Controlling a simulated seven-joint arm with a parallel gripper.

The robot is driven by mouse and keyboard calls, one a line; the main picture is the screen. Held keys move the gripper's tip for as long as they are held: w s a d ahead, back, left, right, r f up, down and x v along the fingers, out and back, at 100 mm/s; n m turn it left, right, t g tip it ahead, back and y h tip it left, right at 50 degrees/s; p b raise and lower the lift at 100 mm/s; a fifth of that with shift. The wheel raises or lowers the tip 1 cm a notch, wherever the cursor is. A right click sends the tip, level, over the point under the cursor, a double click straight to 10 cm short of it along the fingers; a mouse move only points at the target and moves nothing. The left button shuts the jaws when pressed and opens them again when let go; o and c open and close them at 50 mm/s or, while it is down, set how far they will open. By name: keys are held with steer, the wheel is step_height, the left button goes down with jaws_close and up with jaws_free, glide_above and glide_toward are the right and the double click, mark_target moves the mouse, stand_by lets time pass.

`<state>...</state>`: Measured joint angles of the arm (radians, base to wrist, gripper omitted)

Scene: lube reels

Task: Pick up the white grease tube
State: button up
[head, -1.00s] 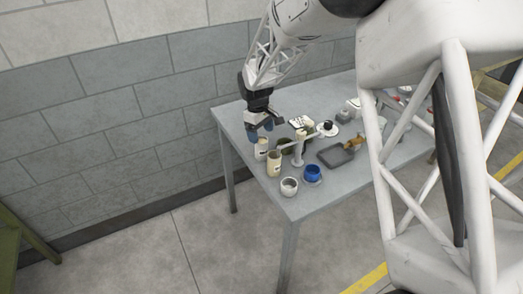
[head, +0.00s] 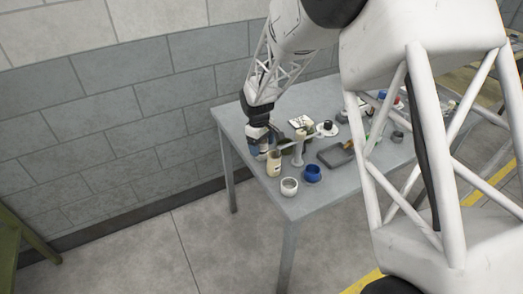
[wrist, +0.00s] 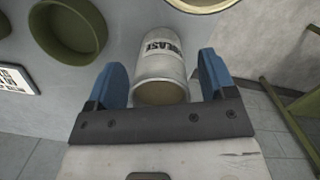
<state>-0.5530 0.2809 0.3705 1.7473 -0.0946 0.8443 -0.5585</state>
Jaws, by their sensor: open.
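The white grease tube (wrist: 158,66), a pale cylinder with black lettering, lies in the picture between the two blue fingers of my gripper (wrist: 163,76) in the wrist view. The fingers are open, one on each side of it, with a visible gap at each side. In the head view my gripper (head: 260,147) is low at the near left part of the table, and it mostly hides the tube there.
A cream container (head: 274,164) stands close beside my gripper. A white cup (head: 289,186), a blue cup (head: 312,173), a white stand (head: 298,150) and a dark tray (head: 336,155) are nearby on the grey table (head: 235,120). A green round dish (wrist: 68,30) shows in the wrist view.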

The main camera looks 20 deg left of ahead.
steer(key=shift+f, duration=0.35)
stand_by(0.3)
steer(key=c, duration=1)
steer(key=shift+c, duration=0.2)
step_height(320, 180, up, 10)
stand_by(0.6)
